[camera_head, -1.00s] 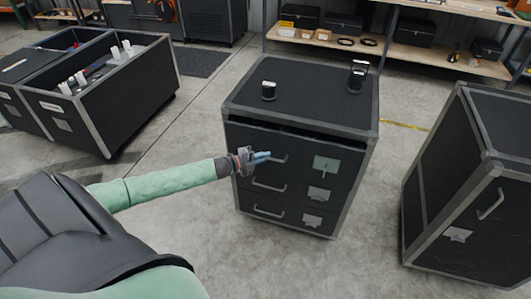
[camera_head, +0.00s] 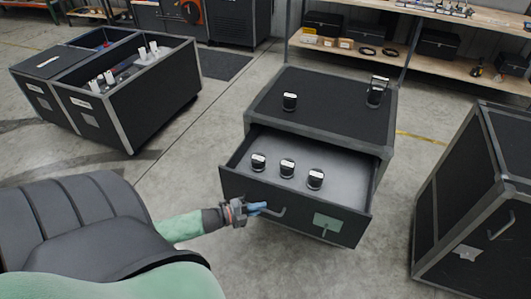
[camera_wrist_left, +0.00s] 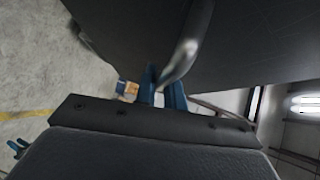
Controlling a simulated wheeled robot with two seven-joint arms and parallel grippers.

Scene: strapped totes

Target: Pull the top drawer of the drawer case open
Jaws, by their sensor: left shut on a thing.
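The black drawer case (camera_head: 327,104) with grey edges stands in the middle of the head view. Its top drawer (camera_head: 335,165) is pulled well out and shows a grey inside with several small black-and-white items in it. My left gripper (camera_head: 262,208) is at the left part of the drawer front, shut on the drawer's handle (camera_head: 276,212). In the left wrist view the blue fingers (camera_wrist_left: 163,95) close on the metal handle (camera_wrist_left: 181,58). The lower drawers are hidden beneath the open one. My right gripper is not in view.
Two small black items, one (camera_head: 290,101) at left and one (camera_head: 376,92) at right, stand on the case top. Another case (camera_head: 475,200) stands at right. An open tote (camera_head: 140,100) stands at left. Shelves (camera_head: 390,50) line the back.

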